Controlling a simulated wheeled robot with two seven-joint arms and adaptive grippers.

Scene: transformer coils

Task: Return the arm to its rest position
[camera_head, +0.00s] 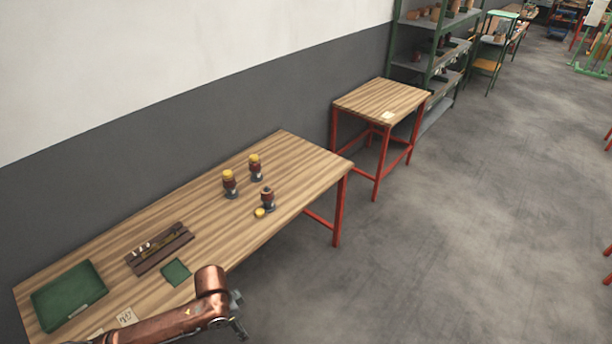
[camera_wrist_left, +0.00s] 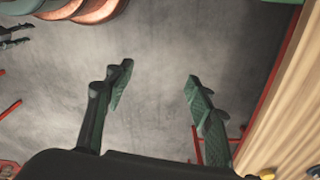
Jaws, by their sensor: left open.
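My left arm comes in at the bottom of the head view, copper-coloured, and its gripper (camera_head: 238,320) hangs just past the front edge of the wooden table (camera_head: 110,247). In the left wrist view the two green fingers of this gripper (camera_wrist_left: 160,88) are spread apart with only grey floor between them. The gripper is empty. The table edge shows at the right of the wrist view (camera_wrist_left: 285,110), apart from the fingers. My right gripper is not in the head view; a dark gripper-like shape at the upper left of the wrist view (camera_wrist_left: 14,46) is unclear.
On the table stand two coils with yellow tops (camera_head: 229,184) (camera_head: 255,168), a third coil (camera_head: 267,199) beside a yellow cap (camera_head: 260,212), a brown rack (camera_head: 160,249), a green mat (camera_head: 176,272) and a green tray (camera_head: 69,295). Open floor (camera_head: 440,240) lies right of the table.

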